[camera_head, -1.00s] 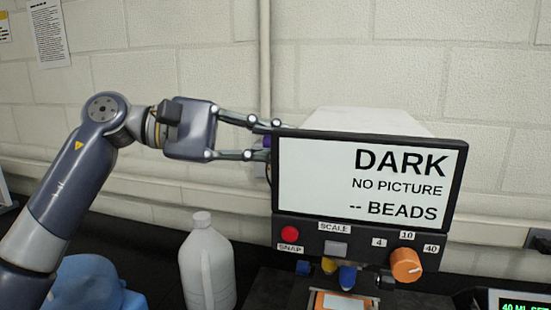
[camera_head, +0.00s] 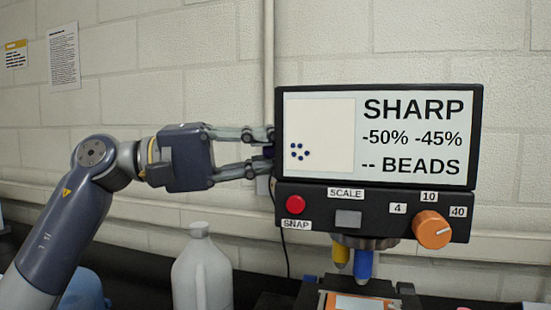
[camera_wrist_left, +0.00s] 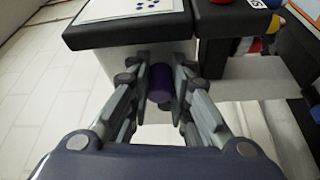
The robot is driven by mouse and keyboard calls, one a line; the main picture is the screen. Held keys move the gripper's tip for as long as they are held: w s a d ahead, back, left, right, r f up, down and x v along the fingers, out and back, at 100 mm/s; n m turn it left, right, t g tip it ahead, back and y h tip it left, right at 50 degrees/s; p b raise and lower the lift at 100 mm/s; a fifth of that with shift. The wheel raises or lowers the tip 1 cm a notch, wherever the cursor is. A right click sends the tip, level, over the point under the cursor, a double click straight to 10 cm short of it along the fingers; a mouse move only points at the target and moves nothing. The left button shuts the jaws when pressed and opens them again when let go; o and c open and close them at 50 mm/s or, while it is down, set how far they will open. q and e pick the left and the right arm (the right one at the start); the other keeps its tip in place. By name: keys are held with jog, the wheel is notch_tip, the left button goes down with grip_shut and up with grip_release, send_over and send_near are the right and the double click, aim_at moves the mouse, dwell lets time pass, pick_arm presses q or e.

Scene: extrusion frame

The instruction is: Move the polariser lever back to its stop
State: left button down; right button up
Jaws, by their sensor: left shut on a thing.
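The microscope's screen (camera_head: 420,145) reads SHARP, -50% -45% and -- BEADS, with a small cluster of dark dots low at the left of its picture. The polariser lever's purple knob (camera_wrist_left: 160,82) sits between my left fingers in the left wrist view. In the head view only a sliver of it shows at the screen's left edge. My left gripper (camera_head: 270,150) is shut on this knob beside the microscope's left side. The lever's arm and its stop are hidden. My right gripper is not in view.
Yellow and blue objectives (camera_head: 364,264) hang over the stage. A white jug (camera_head: 201,270) stands below my left forearm. A cable hangs beside the microscope.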

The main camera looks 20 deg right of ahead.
pick_arm(q)
jog(key=shift+f, duration=0.1)
dwell(0.4)
jog(key=c, duration=1.4)
grip_release()
jog(key=shift+c, duration=0.2)
jog(key=shift+a, duration=0.1)
jog(key=v, duration=1.2)
